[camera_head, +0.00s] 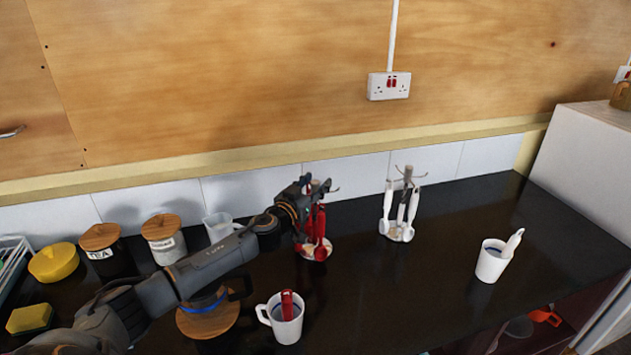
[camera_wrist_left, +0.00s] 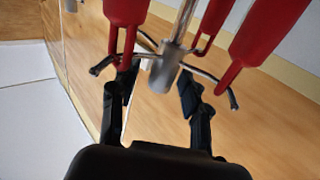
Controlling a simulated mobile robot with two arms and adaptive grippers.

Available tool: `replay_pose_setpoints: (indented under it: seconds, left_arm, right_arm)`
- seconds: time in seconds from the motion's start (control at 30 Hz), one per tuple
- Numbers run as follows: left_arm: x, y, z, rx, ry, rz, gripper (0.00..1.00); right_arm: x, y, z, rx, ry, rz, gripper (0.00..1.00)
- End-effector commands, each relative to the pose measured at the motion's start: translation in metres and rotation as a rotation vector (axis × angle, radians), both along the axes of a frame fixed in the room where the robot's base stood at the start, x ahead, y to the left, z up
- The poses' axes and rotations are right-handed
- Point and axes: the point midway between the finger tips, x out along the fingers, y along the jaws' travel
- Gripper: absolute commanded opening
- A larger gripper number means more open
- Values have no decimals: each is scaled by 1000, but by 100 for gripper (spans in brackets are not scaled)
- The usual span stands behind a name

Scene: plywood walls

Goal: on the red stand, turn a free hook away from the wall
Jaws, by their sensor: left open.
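The red stand (camera_head: 314,251) stands on the dark counter near the tiled wall, with red utensils (camera_head: 319,222) hanging from it. A bare hook (camera_head: 335,189) sticks out to the right at its top. My left gripper (camera_head: 306,187) is at the top of the stand and hides part of its hooks. In the left wrist view, my open left gripper (camera_wrist_left: 158,98) has its fingers on either side of the grey hub (camera_wrist_left: 164,74). I cannot tell whether a finger touches a hook. My right gripper is not in view.
A second stand with white utensils (camera_head: 399,232) stands to the right. A mug (camera_head: 285,329) with a red utensil is in front, and another mug (camera_head: 490,267) is at right. Canisters (camera_head: 100,250) and a clear jug (camera_head: 219,228) stand left. The counter between the mugs is clear.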

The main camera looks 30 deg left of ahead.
Motion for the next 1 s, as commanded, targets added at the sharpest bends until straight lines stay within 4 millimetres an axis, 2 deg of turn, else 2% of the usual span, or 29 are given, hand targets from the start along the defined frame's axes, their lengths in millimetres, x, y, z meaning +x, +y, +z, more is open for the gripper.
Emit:
replay_pose_setpoints:
  seconds: [0.33, 0.37, 0.57, 0.6, 1.0]
  left_arm:
    - [4, 0, -1, 1, 1, -1, 46]
    - [3, 0, -1, 1, 1, -1, 42]
    - [3, 0, 0, 1, 1, 0, 2]
    - [3, 0, 0, 1, 1, 0, 0]
    - [3, 1, -1, 0, 2, -26, 0]
  right_arm:
    - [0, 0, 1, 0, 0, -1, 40]
    - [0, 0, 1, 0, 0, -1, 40]
    - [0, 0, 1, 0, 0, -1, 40]
    - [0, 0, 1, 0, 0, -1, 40]
    - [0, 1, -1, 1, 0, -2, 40]
